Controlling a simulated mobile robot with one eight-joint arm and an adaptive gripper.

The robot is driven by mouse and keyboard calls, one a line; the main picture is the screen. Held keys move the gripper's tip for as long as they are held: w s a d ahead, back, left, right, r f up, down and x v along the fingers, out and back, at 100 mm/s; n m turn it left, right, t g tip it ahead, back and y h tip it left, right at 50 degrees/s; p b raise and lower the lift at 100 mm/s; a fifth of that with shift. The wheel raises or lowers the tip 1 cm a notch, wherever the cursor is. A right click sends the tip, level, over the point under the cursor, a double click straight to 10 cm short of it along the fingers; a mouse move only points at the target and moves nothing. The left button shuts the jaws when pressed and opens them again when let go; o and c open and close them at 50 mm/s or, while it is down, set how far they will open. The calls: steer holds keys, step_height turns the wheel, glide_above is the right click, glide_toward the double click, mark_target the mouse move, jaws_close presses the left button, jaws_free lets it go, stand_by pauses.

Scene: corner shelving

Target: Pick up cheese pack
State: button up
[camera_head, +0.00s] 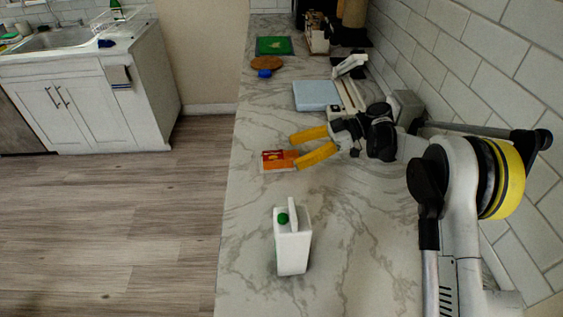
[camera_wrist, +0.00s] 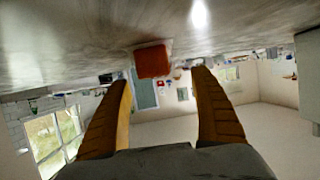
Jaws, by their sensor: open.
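The cheese pack, a small orange and red box (camera_head: 277,160), lies on the marble counter near its left edge. My gripper (camera_head: 296,152) reaches in from the right with its two yellow fingers spread open. The pack's right end is at the fingertips, close to the lower finger; I cannot tell whether they touch. In the wrist view the pack (camera_wrist: 152,61) shows as an orange block just ahead of the gap between the fingertips (camera_wrist: 161,76), nearer the left one. Nothing is held.
A white carton with a green cap (camera_head: 291,244) stands on the counter nearer the camera. A pale blue board (camera_head: 316,95) and a white scale-like device (camera_head: 350,92) lie behind my gripper. Farther back are a blue item (camera_head: 265,73), a round brown board (camera_head: 267,63) and a green board (camera_head: 273,46).

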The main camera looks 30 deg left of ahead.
mark_target(284, 154)
steer(key=b+x, duration=0.2)
steer(key=x, duration=0.3)
steer(key=shift+w+a, duration=0.1)
steer(key=shift+w, duration=0.1)
steer(key=shift+r, duration=0.15)
steer(key=c, duration=1.6)
